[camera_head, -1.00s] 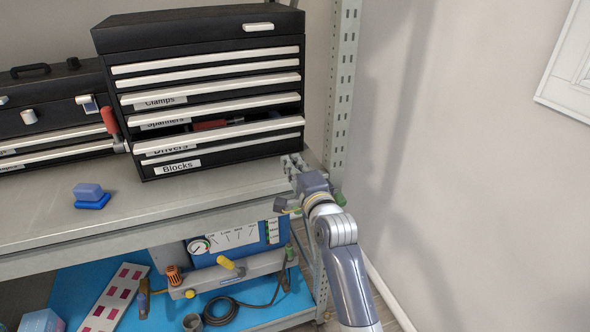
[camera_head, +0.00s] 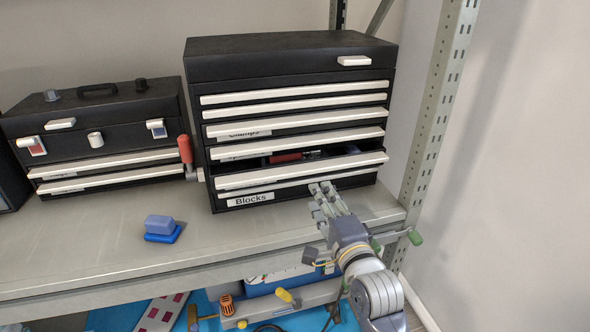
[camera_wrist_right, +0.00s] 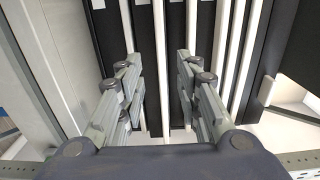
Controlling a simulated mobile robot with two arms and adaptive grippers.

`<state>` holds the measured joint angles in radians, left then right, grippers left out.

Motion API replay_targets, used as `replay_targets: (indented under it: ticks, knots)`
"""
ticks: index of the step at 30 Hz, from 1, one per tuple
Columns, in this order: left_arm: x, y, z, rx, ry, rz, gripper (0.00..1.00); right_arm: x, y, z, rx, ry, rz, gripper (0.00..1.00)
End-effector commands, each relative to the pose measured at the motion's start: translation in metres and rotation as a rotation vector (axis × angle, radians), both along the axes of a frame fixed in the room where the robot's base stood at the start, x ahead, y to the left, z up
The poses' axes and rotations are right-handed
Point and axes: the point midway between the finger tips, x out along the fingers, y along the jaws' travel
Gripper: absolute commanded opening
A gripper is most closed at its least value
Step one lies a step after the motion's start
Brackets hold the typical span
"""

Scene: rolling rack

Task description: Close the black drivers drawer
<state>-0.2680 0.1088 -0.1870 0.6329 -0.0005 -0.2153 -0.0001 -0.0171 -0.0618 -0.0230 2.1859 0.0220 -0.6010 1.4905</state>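The black drivers drawer (camera_head: 300,171) is pulled out from the black tool chest, just above the drawer labelled Blocks (camera_head: 250,199). Its pale front edge stands forward, and a red-handled tool (camera_head: 286,157) shows inside. Its label cannot be read now. My right gripper (camera_head: 322,188) is in front of the drawer's lower right part, its fingertips close to the front; I cannot tell whether they touch. In the right wrist view the gripper (camera_wrist_right: 160,88) is open, fingers apart on either side of the chest's drawer fronts, which look like upright stripes. My left gripper is not in view.
The chest (camera_head: 290,62) stands on a grey shelf (camera_head: 110,235). A smaller black toolbox (camera_head: 100,110), a red-handled clamp (camera_head: 185,150) and a blue block (camera_head: 159,224) are to its left. A rack post (camera_head: 438,110) stands close on the right.

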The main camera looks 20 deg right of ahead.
Motion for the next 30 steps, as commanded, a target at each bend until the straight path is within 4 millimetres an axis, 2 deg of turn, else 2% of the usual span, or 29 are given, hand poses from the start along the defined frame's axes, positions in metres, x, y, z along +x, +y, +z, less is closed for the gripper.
replay_targets:
  ticks: [1,4,6,9,13,19,23,30]
  knots:
    - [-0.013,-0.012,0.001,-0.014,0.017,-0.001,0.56,0.007,0.0,0.001,-0.002,0.0,0.0,0.32]
    - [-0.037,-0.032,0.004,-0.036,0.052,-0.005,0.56,0.022,0.001,0.003,-0.001,-0.002,0.0,0.32]
    - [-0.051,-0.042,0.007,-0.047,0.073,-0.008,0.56,0.034,0.001,0.003,-0.002,0.0,0.0,0.32]
    - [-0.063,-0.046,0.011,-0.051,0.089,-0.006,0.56,0.052,0.002,0.003,-0.002,-0.001,0.0,0.32]
    - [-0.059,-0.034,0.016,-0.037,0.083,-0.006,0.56,0.072,0.003,0.002,-0.001,0.0,0.0,0.32]
    - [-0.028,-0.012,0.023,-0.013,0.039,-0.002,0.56,0.093,0.003,0.001,0.0,0.0,0.0,0.32]
    - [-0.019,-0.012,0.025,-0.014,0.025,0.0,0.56,0.1,0.004,0.0,0.0,-0.001,0.0,0.32]
    - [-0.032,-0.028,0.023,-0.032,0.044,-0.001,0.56,0.101,0.003,0.0,0.0,-0.001,0.0,0.32]
